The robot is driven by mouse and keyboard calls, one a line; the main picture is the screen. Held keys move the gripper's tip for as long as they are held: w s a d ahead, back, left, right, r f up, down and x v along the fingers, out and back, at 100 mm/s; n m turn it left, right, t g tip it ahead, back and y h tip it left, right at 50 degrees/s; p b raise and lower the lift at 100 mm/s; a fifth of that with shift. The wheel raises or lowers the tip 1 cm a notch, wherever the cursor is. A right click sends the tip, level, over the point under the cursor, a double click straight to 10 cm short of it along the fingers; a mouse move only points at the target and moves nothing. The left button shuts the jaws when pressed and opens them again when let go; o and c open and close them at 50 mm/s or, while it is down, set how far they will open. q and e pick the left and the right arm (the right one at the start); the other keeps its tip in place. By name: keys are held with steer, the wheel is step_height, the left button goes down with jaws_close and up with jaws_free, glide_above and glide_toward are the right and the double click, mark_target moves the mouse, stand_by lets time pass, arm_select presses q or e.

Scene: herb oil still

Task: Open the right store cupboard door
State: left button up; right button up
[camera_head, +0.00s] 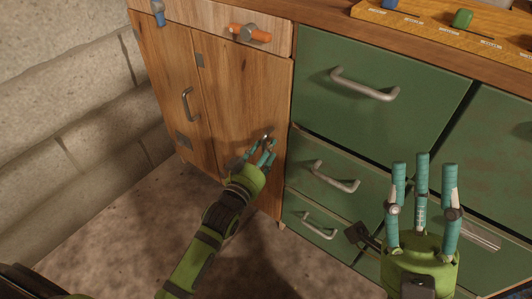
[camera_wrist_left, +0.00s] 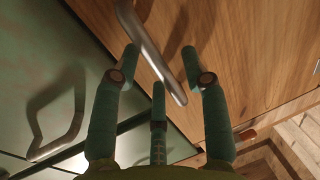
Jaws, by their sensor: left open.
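The right store cupboard door (camera_head: 240,95) is a shut wooden panel left of the green drawers. Its metal handle (camera_head: 266,138) stands near the right edge, partly hidden by my left gripper (camera_head: 262,150). In the left wrist view the handle (camera_wrist_left: 150,50) runs slanting between the open fingers of the left gripper (camera_wrist_left: 160,62); I cannot tell whether they touch it. My right gripper (camera_head: 424,175) is open and empty, in front of the green drawers and away from the door.
The left wooden door (camera_head: 165,80) with its own handle (camera_head: 187,104) is shut. Green drawers (camera_head: 370,95) with protruding handles stand to the right. Blue and orange fittings (camera_head: 248,32) sit above the doors. A stone wall (camera_head: 70,90) is at left; the floor in front is clear.

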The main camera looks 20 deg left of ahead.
arm_select(q)
steer(key=shift+w, duration=0.35)
jaws_close()
